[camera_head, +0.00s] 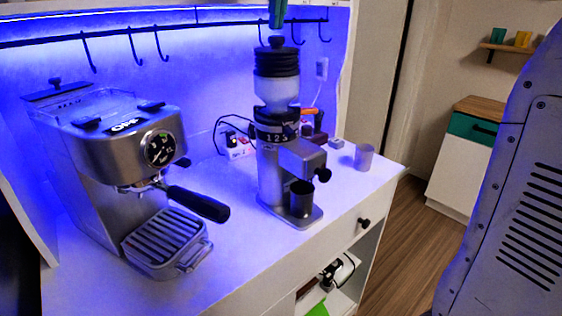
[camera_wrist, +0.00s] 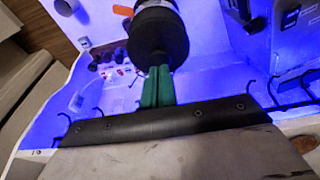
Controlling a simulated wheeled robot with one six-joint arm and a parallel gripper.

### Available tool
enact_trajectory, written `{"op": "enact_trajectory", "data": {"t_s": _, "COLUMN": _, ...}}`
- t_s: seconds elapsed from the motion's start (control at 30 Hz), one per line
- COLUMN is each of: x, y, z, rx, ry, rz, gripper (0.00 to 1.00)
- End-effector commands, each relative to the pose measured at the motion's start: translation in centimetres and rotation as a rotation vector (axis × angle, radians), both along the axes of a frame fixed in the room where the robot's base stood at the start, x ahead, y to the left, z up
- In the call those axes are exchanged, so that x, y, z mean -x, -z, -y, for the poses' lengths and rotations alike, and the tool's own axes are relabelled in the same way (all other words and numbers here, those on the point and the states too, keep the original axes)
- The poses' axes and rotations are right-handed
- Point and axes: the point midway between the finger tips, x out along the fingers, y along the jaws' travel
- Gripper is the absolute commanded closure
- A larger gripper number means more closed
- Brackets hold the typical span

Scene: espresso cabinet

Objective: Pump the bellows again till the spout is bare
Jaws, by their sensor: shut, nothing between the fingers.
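The grinder (camera_head: 280,165) stands on the white cabinet top, with the black ribbed bellows (camera_head: 277,63) upright on its clear hopper. The bellows has a round knob on top, and its ribs show one above another. My gripper (camera_head: 278,14) is shut and empty, its green fingers pointing down just above the knob, apart from it by a small gap. In the wrist view the green fingers (camera_wrist: 157,86) lie together beside the dark bellows (camera_wrist: 158,36). A dark cup (camera_head: 302,200) sits under the grinder's front. Whether grounds cling to the spout is too small to tell.
An espresso machine (camera_head: 130,150) with a portafilter (camera_head: 195,203) stands to the left. A rail with hooks (camera_head: 134,46) runs along the wall behind. A small grey cup (camera_head: 363,157) stands right of the grinder. The cabinet top's front right is clear.

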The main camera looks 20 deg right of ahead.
Motion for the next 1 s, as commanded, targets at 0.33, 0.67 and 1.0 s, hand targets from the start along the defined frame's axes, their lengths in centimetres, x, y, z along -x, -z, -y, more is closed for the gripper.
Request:
{"op": "enact_trajectory", "data": {"t_s": 0.33, "x": 0.0, "y": -2.5, "z": 0.0, "rx": 0.000, "ry": 0.000, "rz": 0.001, "gripper": 1.00}}
{"op": "enact_trajectory", "data": {"t_s": 0.67, "x": 0.0, "y": -4.6, "z": 0.0, "rx": 0.000, "ry": 0.000, "rz": 0.001, "gripper": 1.00}}
{"op": "enact_trajectory", "data": {"t_s": 1.0, "x": 0.0, "y": -4.8, "z": 0.0, "rx": 0.000, "ry": 0.000, "rz": 0.000, "gripper": 1.00}}
